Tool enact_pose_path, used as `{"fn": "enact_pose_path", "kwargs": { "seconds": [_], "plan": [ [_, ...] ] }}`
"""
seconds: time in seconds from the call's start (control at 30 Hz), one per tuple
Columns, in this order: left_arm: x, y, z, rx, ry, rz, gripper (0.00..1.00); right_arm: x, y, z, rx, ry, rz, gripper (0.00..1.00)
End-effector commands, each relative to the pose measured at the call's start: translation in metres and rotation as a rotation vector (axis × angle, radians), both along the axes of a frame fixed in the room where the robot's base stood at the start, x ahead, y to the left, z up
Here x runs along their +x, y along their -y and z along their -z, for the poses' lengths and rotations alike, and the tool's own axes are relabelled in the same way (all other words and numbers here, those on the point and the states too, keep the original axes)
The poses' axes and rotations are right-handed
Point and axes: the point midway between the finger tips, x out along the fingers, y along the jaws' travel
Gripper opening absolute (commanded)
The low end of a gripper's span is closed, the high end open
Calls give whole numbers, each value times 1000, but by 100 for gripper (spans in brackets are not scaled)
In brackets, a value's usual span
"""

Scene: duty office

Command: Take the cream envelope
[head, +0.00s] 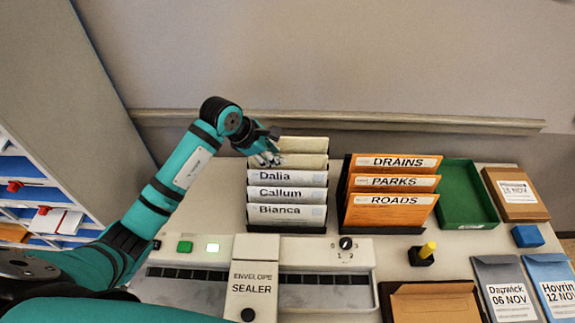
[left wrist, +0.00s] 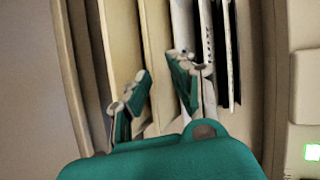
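Two plain cream envelopes stand upright at the back of a dark rack, behind white ones marked Dalia, Callum and Bianca; the front cream envelope (head: 304,161) and the rear one (head: 303,144) show in the head view. My left gripper (head: 267,152) is at the left end of these cream envelopes. In the left wrist view my left gripper (left wrist: 160,82) is open, its fingers apart. A cream envelope (left wrist: 156,45) runs between the fingers, and another cream one (left wrist: 120,40) lies left of them. Whether the fingers touch paper is unclear. My right gripper is out of view.
An envelope sealer (head: 252,280) stands in front of the rack. Right of the rack are orange envelopes (head: 393,182), an empty green tray (head: 466,205), a blue block (head: 527,236) and a yellow-knobbed stamp (head: 427,250). A shelf unit (head: 45,180) is at left.

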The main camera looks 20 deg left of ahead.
Motion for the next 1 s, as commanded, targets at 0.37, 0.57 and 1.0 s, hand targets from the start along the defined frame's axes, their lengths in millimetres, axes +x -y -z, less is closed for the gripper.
{"fn": "enact_pose_path", "kwargs": {
  "seconds": [0.37, 0.57, 1.0],
  "plan": [
    [28, 24, 24, -1, 0, -1, 22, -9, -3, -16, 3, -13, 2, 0],
    [28, 24, 25, 0, 1, 0, 22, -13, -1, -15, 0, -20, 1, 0],
    [29, 23, 24, -1, 4, -1, 0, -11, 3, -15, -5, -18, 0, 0]
  ]
}}
